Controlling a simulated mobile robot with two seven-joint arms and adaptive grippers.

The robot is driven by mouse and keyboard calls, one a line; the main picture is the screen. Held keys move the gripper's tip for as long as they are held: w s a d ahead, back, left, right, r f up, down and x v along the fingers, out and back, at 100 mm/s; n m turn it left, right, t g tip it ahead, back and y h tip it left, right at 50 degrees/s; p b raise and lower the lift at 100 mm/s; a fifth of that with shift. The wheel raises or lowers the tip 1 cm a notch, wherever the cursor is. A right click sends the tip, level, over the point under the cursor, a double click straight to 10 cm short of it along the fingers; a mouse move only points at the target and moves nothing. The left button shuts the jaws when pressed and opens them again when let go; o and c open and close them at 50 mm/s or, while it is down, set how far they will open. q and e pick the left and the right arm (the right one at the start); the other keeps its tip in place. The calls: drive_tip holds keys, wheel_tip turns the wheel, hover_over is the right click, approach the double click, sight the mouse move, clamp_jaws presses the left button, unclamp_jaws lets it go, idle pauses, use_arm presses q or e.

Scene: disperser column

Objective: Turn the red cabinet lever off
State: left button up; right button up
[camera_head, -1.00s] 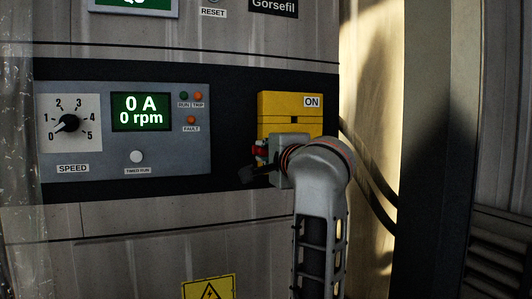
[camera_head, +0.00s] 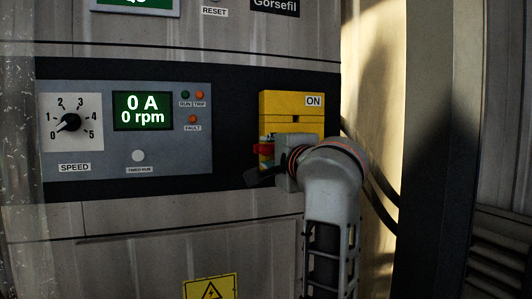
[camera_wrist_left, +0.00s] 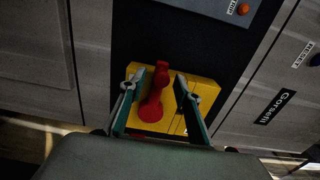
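The red lever (camera_head: 263,149) sits on a yellow switch box (camera_head: 293,103) labelled ON, and my left gripper partly hides it in the head view. In the left wrist view the red lever (camera_wrist_left: 153,100) shows its round hub and its arm in front of the yellow box (camera_wrist_left: 199,92). My left gripper (camera_wrist_left: 158,79) is open, with one finger on each side of the lever. Gaps show between the lever and both fingers. In the head view the left gripper (camera_head: 266,166) is in front of the lower part of the box. My right gripper is in neither view.
Left of the box is a grey control panel (camera_head: 190,158) with a speed dial (camera_head: 70,122) and a display (camera_head: 142,111) reading 0 A, 0 rpm. A dark cable (camera_head: 378,200) hangs right of the box. A yellow warning sign (camera_head: 211,287) is below.

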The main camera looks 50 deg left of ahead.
use_arm(q)
drive_tip(key=v, duration=0.9)
drive_tip(key=shift+d, duration=0.3)
drive_tip(key=shift+s, duration=0.1)
